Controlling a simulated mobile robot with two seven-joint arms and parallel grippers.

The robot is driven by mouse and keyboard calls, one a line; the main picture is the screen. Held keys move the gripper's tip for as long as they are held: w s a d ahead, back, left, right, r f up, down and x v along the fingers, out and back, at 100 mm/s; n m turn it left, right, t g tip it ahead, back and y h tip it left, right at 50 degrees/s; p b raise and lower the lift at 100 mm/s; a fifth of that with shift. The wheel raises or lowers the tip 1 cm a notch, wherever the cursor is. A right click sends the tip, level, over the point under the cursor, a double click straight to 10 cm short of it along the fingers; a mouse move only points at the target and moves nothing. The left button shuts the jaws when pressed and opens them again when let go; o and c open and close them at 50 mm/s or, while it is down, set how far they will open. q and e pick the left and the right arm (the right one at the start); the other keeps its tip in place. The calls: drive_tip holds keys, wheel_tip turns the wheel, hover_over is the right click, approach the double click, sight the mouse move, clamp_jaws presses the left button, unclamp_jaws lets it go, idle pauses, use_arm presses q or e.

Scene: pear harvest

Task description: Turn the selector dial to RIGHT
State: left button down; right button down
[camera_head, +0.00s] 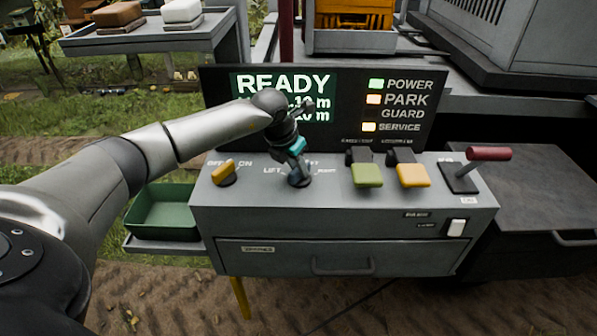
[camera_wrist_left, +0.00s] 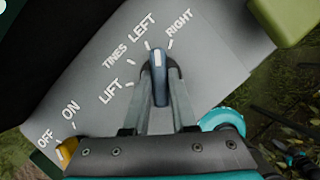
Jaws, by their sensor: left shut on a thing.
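The selector dial (camera_wrist_left: 158,62) is a dark blue-grey knob with a white mark, on the grey panel top. In the left wrist view its mark points up, between the LEFT and RIGHT labels. TINES and LIFT labels lie to its left. My left gripper (camera_wrist_left: 160,100) has its two fingers on either side of the knob and is shut on it. In the head view the left gripper (camera_head: 297,168) comes down onto the dial from above and hides most of it. My right gripper is not in view.
A yellow OFF/ON knob (camera_head: 224,173) sits left of the dial. Green (camera_head: 367,175) and yellow (camera_head: 412,175) levers and a red-handled lever (camera_head: 488,154) stand to the right. The display board (camera_head: 420,140) reads READY behind. A green bin (camera_head: 165,212) is at the left.

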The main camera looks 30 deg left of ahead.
use_arm(q)
drive_tip(key=shift+a+m+h+b, duration=0.1)
drive_tip(key=shift+m+h+b, duration=0.9)
drive_tip(key=shift+m, duration=1.1)
drive_tip(key=c, duration=0.7)
unclamp_jaws()
drive_tip(key=v, duration=0.7)
drive_tip(key=shift+w+r, duration=0.1)
drive_tip(key=shift+r, duration=0.25)
